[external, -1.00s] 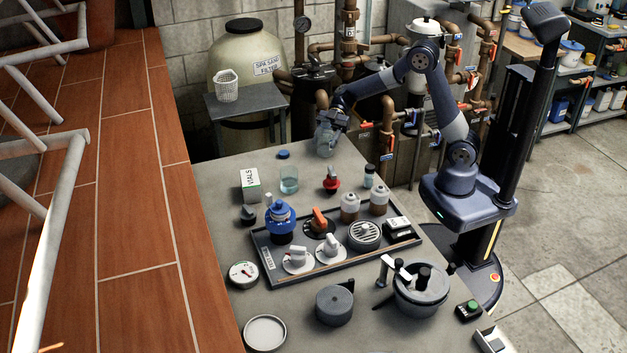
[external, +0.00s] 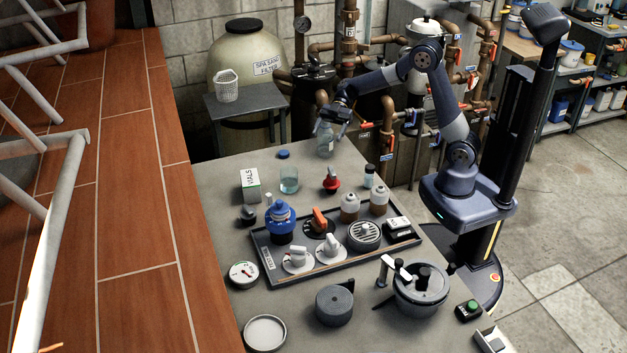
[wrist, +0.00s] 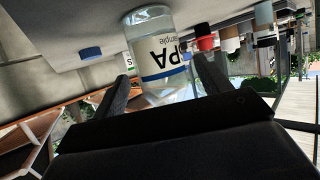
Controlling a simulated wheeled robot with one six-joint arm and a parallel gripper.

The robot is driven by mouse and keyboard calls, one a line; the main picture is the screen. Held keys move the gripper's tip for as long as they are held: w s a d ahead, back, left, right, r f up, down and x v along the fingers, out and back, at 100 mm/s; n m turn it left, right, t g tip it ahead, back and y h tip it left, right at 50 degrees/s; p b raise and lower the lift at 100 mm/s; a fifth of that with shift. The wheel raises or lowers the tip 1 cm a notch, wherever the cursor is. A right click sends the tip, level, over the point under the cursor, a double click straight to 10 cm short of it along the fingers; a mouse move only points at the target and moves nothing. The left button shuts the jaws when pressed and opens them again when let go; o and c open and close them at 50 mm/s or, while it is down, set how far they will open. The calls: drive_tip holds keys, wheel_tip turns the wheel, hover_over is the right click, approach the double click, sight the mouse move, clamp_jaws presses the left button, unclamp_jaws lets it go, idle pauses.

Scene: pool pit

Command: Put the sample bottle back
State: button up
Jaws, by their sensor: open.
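The sample bottle (external: 325,145) is clear glass and stands upright on the far end of the grey bench. In the wrist view the bottle (wrist: 152,60) appears upside down, with a "SPA sample" label and a blue stripe. My gripper (external: 332,118) is open just above the bottle's top. In the wrist view my gripper's fingers (wrist: 163,80) spread to either side of the bottle's upper part, with gaps visible. A blue cap (external: 284,154) lies on the bench left of the bottle, and it also shows in the wrist view (wrist: 91,53).
A glass beaker (external: 289,180), a vials box (external: 250,185), a red-topped item (external: 331,180) and a small black-capped bottle (external: 369,176) stand nearby. A dark tray (external: 340,268) holds several fittings. Pipes with orange-handled valves run behind the bench.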

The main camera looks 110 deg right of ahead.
drive_tip(key=v, duration=0.9)
drive_tip(key=shift+b, duration=0.35)
